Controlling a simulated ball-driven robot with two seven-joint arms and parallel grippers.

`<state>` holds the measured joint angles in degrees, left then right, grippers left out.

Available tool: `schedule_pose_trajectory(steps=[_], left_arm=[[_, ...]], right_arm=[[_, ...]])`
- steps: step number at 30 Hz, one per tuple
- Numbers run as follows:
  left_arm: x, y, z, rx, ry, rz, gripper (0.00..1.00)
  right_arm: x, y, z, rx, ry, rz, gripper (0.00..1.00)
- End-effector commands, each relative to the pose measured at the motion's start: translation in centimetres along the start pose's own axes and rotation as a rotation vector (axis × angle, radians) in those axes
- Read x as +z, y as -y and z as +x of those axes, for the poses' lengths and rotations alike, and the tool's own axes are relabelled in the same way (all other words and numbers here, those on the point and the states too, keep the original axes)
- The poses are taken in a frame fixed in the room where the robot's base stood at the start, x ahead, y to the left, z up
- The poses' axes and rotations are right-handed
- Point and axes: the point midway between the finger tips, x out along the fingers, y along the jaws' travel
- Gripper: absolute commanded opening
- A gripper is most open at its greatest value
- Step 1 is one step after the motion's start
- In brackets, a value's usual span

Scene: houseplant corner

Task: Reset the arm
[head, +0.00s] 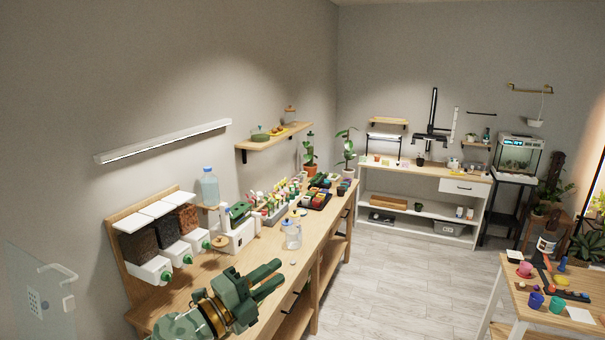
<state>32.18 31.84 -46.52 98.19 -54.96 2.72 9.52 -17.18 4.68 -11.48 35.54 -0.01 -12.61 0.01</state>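My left gripper (281,272), green with a brass-coloured ring at the wrist, reaches in from the bottom of the head view. It is over the front edge of the long wooden bench (318,232). Its two fingers point up and to the right with a narrow gap between them, so it looks open. I see nothing held between them. My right arm and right gripper are not in view.
A glass jar (292,238) stands on the bench beyond my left gripper. Soil dispensers (150,268) and a green-and-white device (236,232) line the wall side. A small table (515,298) with cups is at the right. The floor (410,275) between is clear.

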Motion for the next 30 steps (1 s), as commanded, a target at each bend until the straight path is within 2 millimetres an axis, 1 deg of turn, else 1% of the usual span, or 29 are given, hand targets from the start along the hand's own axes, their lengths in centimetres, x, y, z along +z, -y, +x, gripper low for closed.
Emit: schedule_pose_trajectory(steps=[1,2,3,5,6,8,9,11,12,14,15,17,18,20,21,22,24,26,27,29,30], left_arm=[[-0.7,-0.2,-1.4,-0.063,0.132,-0.115,0.26],[-0.4,-0.3,-2.6,-0.089,0.228,-0.177,0.26],[0.2,-0.9,-4.6,-0.105,0.362,-0.260,0.26],[1.2,-2.4,-8.5,-0.090,0.573,-0.379,0.26],[1.7,-3.8,-11.5,-0.057,0.710,-0.451,0.26],[2.1,-5.9,-15.9,0.010,0.887,-0.533,0.26],[2.0,-7.1,-18.6,0.059,0.981,-0.574,0.26],[1.6,-8.6,-22.1,0.131,1.096,-0.620,0.26],[1.1,-9.4,-24.3,0.179,1.162,-0.647,0.26],[0.3,-10.4,-27.3,0.248,1.247,-0.679,0.26],[-0.2,-10.9,-29.2,0.295,1.297,-0.695,0.26],[-1.2,-11.6,-31.8,0.363,1.365,-0.718,0.26],[-1.9,-12.0,-33.6,0.409,1.407,-0.730,0.26],[-3.0,-12.3,-36.0,0.478,1.465,-0.747,0.26],[-3.8,-12.5,-37.7,0.526,1.502,-0.756,0.26],[-4.0,-13.5,-38.2,0.551,1.513,-0.762,0.26],[-3.8,-17.6,-37.8,0.571,1.496,-0.785,0.26],[-3.8,-20.6,-37.7,0.590,1.487,-0.806,0.26],[-3.9,-22.6,-37.7,0.604,1.482,-0.822,0.26],[-4.2,-25.9,-37.8,0.625,1.474,-0.848,0.26],[-4.3,-28.1,-37.9,0.640,1.469,-0.867,0.26]], right_arm=[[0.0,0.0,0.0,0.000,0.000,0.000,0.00],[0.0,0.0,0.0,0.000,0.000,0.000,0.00],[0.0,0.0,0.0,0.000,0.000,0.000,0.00],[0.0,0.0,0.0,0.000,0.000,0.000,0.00],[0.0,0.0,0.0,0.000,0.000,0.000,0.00],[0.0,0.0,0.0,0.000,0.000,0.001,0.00],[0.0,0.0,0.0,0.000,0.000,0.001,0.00],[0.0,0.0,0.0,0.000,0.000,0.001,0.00],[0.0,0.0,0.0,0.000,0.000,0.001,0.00],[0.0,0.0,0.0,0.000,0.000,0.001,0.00],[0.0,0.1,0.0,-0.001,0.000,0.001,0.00],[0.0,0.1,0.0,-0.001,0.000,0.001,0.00],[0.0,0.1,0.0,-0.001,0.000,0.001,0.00],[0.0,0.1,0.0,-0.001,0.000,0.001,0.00],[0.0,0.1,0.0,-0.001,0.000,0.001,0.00],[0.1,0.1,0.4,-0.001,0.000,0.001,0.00],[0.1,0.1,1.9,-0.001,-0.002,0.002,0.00],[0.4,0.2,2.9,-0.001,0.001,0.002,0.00],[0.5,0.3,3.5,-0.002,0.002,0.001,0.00],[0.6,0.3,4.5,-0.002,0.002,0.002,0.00],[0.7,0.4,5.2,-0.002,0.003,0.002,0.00]])
